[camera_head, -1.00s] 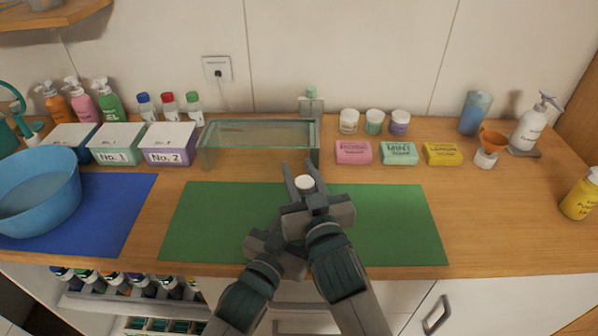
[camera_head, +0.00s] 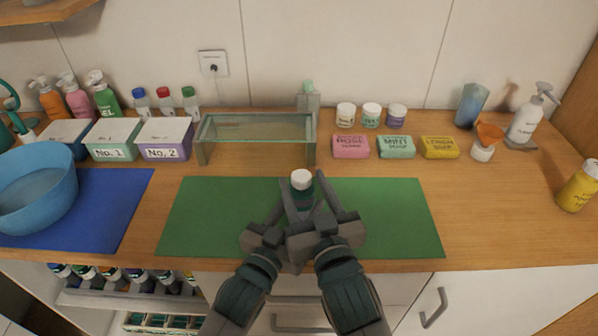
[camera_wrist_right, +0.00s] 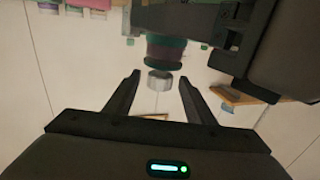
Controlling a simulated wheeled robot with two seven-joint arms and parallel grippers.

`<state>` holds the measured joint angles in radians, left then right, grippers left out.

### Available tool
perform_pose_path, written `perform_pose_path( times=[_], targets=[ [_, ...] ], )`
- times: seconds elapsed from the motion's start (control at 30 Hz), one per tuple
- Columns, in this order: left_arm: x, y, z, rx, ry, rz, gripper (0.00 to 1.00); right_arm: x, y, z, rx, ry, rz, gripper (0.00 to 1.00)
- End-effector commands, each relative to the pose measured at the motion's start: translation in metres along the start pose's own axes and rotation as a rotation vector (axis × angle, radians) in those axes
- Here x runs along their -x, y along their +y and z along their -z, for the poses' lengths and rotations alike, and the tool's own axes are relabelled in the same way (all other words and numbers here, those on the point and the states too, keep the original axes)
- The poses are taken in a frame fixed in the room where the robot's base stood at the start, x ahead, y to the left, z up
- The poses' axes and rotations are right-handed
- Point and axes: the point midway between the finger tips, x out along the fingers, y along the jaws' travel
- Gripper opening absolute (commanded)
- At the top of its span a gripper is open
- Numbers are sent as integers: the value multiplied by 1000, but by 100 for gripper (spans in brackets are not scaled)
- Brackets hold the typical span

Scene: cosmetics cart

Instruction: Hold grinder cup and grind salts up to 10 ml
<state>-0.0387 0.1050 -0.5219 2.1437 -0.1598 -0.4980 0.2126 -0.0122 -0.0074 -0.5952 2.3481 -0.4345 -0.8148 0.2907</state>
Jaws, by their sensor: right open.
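The grinder cup, with a white cap (camera_head: 302,179) and a dark green body (camera_head: 299,201), is upright above the green mat (camera_head: 395,220). My left gripper (camera_head: 281,213) is at its body and appears shut on it; the contact is partly hidden. My right gripper (camera_head: 316,196) is close beside it on the right. In the right wrist view, the grinder cup (camera_wrist_right: 165,53) shows upside down with its pale cap toward the open fingers of my right gripper (camera_wrist_right: 159,84). These fingers look clear of the cap. The cup's contents and level cannot be made out.
A glass stand (camera_head: 255,150) is behind the mat. Several small jars and soaps, including a pink soap (camera_head: 351,147), stand at the back right. A small cup with an orange funnel (camera_head: 489,135) is farther right. A blue bowl (camera_head: 38,190) is at left.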

Motion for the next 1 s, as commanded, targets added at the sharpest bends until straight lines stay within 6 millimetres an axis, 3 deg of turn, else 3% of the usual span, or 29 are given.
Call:
perform_pose_path(
  times=[0.2,0.4,1.0],
  targets=[
    [0,0,0,0,0,0,18,37,0,-1,-1,-1,1,49],
    [0,0,0,0,0,0,18,56,0,0,-1,0,1,49],
    [0,0,0,0,1,0,18,61,0,0,0,0,1,49]
  ],
)
